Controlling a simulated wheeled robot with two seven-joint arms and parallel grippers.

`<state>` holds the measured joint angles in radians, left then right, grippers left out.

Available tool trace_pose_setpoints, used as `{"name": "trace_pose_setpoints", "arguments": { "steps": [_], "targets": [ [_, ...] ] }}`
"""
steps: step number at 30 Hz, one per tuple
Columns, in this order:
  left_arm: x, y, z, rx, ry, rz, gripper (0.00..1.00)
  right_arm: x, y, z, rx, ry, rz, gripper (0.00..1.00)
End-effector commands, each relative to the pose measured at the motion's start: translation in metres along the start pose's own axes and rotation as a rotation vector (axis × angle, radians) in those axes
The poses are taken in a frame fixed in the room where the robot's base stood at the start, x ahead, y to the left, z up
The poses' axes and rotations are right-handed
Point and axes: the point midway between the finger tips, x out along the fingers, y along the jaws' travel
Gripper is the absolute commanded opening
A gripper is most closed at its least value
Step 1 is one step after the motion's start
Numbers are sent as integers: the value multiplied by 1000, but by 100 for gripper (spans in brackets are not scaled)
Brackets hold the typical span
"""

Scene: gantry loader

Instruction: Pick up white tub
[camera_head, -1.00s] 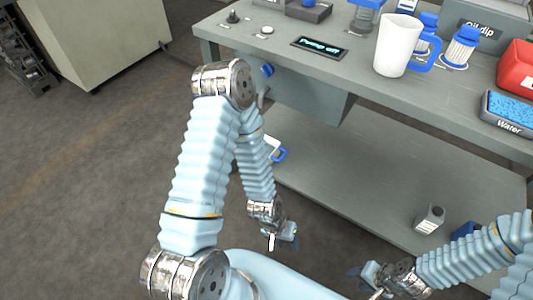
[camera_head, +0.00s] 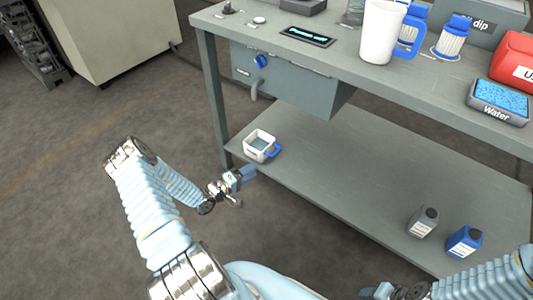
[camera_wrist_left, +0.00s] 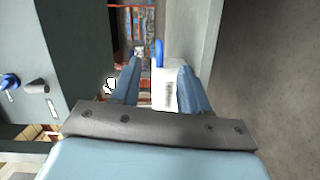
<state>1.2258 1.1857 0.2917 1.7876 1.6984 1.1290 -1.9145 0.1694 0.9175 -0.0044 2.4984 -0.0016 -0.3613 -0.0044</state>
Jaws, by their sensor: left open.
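The white tub (camera_head: 250,148) is a small square open container with a blue handle on its right side. It sits upright at the left end of the lower shelf. In the left wrist view the tub (camera_wrist_left: 164,90) shows a barcode label and appears between the fingers, its blue handle beyond. My left gripper (camera_head: 247,174) is open and empty, just in front of the tub, near the shelf edge; the head view shows a small gap between them. My right gripper (camera_head: 370,291) is at the bottom edge, partly cut off, and its jaws are unclear.
The lower shelf (camera_head: 340,185) is bare in its middle, with a grey bottle (camera_head: 423,222) and a blue bottle (camera_head: 464,242) at right. The bench top (camera_head: 420,85) above holds a white jug (camera_head: 380,35) and a water tray (camera_head: 497,112). A table leg (camera_head: 212,95) stands left of the tub.

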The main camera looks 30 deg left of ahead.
Motion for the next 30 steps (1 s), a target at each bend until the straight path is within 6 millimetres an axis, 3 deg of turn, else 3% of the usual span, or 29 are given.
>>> {"name": "trace_pose_setpoints", "arguments": {
  "steps": [2,12,19,27,30],
  "targets": [
    [3,-1,-10,17,36,10,45,1,0,0,0,0,0,43],
    [69,-1,-12,20,36,10,45,7,2,0,0,-1,-1,43],
    [90,-1,-12,17,34,9,45,10,3,1,0,-2,-2,43],
    [130,-2,-13,17,34,9,45,16,4,1,0,-4,-3,43],
    [134,-1,-13,17,34,8,45,17,4,1,-1,-5,-4,43]
  ]
}}
